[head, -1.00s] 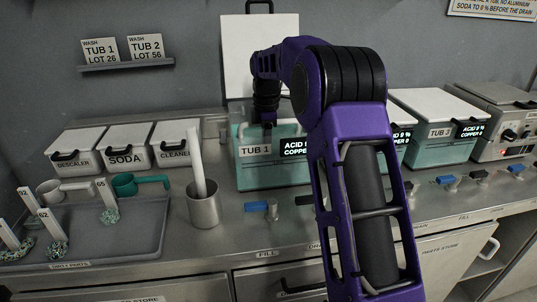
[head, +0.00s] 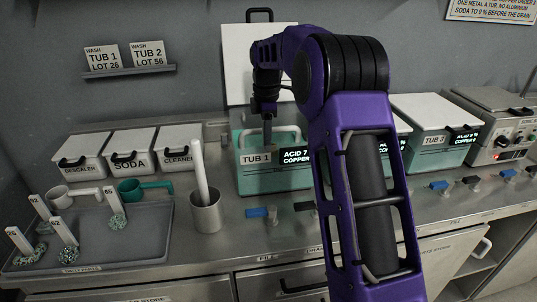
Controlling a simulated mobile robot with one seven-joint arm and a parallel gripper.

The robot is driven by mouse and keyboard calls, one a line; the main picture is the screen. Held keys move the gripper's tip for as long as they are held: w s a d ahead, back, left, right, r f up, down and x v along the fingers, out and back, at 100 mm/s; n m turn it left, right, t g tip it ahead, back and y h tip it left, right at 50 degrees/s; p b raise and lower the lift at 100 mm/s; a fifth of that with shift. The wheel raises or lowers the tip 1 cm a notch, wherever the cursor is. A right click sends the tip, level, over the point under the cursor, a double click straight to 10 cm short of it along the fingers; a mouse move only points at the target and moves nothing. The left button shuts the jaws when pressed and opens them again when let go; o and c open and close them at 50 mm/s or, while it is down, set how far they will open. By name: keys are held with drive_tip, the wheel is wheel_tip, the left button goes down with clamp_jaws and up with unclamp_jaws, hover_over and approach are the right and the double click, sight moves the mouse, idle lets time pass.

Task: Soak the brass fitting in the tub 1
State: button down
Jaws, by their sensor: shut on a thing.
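Tub 1 (head: 254,180) is a teal tub with its white lid (head: 238,66) standing upright behind it. A pale hoop-like edge (head: 290,130) shows at its opening. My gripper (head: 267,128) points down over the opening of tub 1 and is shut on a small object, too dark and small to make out. I cannot tell whether that object is the brass fitting. Several speckled greenish fittings with white number tags, one of them tagged 65 (head: 119,221), sit on the grey tray (head: 140,252) at the left. The inside of the tub is mostly hidden.
Soda (head: 127,168), descaler (head: 81,172) and cleaner boxes (head: 178,165) stand shut at the back left. A metal cup (head: 206,217) with a white rod stands before tub 1. Tub 3 (head: 425,153) is shut at the right. Coloured valve levers line the counter front.

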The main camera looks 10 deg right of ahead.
wheel_tip(320, 180, up, 2)
drive_tip(key=shift+r+p, duration=0.25)
drive_tip(key=shift+p, duration=0.45)
wheel_tip(320, 180, up, 8)
drive_tip(key=shift+f, duration=0.2)
idle(1.3)
